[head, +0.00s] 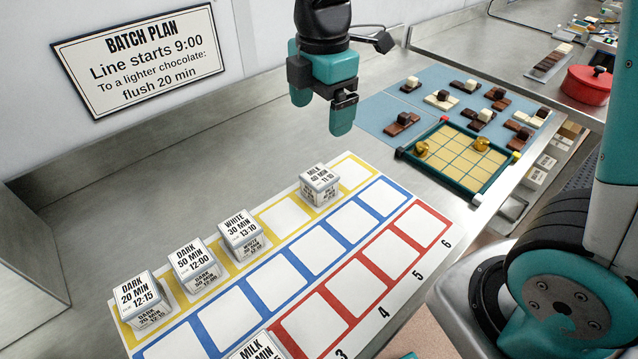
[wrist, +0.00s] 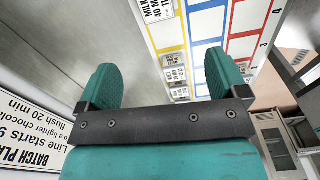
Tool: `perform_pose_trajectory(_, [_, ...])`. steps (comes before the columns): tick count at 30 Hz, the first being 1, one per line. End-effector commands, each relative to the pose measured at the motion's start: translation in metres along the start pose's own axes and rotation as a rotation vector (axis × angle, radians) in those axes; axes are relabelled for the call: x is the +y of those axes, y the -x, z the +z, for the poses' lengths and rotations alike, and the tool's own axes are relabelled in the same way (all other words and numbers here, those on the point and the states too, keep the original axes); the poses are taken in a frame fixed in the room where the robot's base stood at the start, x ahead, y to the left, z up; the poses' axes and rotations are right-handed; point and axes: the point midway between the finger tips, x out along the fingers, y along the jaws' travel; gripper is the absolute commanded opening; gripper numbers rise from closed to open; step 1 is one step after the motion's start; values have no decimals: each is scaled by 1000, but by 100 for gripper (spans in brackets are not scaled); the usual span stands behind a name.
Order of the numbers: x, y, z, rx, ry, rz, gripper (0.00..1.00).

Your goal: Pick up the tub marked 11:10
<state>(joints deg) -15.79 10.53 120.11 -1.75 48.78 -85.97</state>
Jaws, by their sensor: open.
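The tub marked 11:10 (head: 319,187) is a small white box with MILK on its lid. It stands upright in the yellow row of the board, near the far end, with an empty square on each side. In the wrist view, a MILK tub (wrist: 155,9) is cut off by the top edge, its time not readable. My gripper (head: 322,106) is open and empty, fingers pointing down, raised above the steel table behind and slightly right of the tub, clear of it. Both teal fingers show in the wrist view (wrist: 163,78) with nothing between them.
Tubs marked 13:10 (head: 244,234), 12:00 (head: 196,265) and 12:15 (head: 143,300) stand to the left in the yellow row. Another MILK tub (head: 258,347) is cut off at the bottom. A green-framed tray (head: 490,184) and blue mats with chocolates (head: 372,113) lie right.

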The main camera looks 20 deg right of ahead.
Motion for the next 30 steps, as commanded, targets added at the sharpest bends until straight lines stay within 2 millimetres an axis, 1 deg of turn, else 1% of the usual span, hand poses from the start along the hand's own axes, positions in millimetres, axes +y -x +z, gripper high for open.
perform_pose_trajectory(2, [7,-4,4,-14,54,-8,92])
perform_pose_trajectory(5, [9,-13,6,-21,88,-14,92])
perform_pose_trajectory(8, [8,-31,7,-22,91,-18,92])
perform_pose_trajectory(15, [7,-87,8,-21,89,-19,92])
perform_pose_trajectory(18, [7,-106,8,-21,88,-16,92])
perform_pose_trajectory(21, [7,-119,8,-20,88,-14,92])
perform_pose_trajectory(27, [7,-132,7,-20,88,-14,92])
perform_pose_trajectory(30, [5,-145,4,-20,89,-16,92])
